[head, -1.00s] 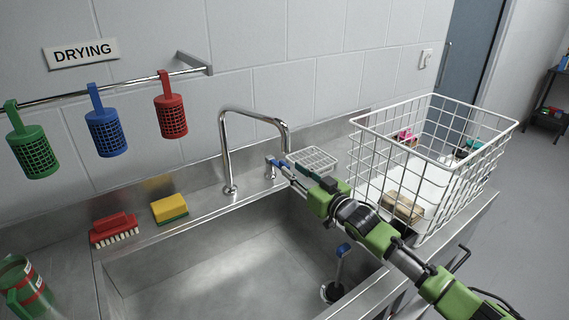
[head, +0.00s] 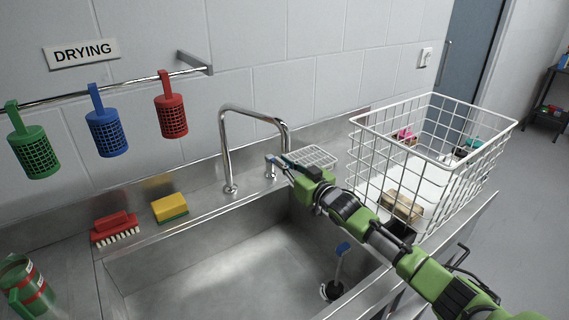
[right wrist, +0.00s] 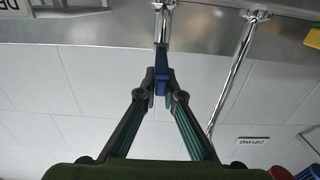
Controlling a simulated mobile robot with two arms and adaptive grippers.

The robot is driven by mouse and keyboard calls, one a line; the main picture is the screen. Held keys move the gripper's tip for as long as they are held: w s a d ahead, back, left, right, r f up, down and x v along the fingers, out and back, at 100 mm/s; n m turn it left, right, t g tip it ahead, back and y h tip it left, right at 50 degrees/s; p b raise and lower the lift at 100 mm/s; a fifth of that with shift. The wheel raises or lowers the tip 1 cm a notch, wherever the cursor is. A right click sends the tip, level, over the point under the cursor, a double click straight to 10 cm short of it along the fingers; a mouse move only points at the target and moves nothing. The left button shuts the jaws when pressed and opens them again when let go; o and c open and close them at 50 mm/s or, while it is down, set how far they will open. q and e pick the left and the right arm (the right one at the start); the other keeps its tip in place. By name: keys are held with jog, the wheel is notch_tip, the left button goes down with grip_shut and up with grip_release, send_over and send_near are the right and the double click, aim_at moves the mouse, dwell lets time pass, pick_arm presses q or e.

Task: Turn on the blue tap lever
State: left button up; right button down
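The blue tap lever (head: 269,158) sits on top of a short chrome tap (head: 270,171) behind the sink, beside the tall bent spout (head: 227,150). My right gripper (head: 284,162) is at the lever, coming in from the right. In the right wrist view, which is upside down, the blue lever (right wrist: 161,78) lies between the two fingertips (right wrist: 162,86). The fingers have drawn together on both sides of it, close against it. The fingertips partly cover the lever's sides. My left gripper is not in view.
A white wire basket (head: 375,130) stands right of the tap, and a small wire soap rack (head: 318,155) is just behind my gripper. A yellow sponge (head: 169,207) and red brush (head: 115,228) lie on the left ledge. The sink basin (head: 220,265) is mostly clear.

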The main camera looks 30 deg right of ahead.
jog(key=shift+a+r+p, duration=0.25)
jog(key=shift+a+p, duration=0.1)
jog(key=shift+p, duration=0.05)
jog(key=shift+a+r+m+h+p, duration=0.1)
jog(key=shift+a+m+h+p, duration=0.25)
jog(key=shift+m+h, duration=0.35)
jog(key=shift+a+f+m+h+p, duration=0.15)
jog(key=shift+m+h+p, duration=0.25)
jog(key=shift+h, duration=0.65)
jog(key=shift+a+r+m+h+p, duration=0.15)
jog(key=shift+a+m+h+p, duration=0.3)
jog(key=shift+h, duration=0.4)
jog(key=shift+d, duration=0.1)
jog(key=c, duration=2.2)
grip_release()
jog(key=shift+o, duration=0.2)
jog(key=shift+f, duration=0.2)
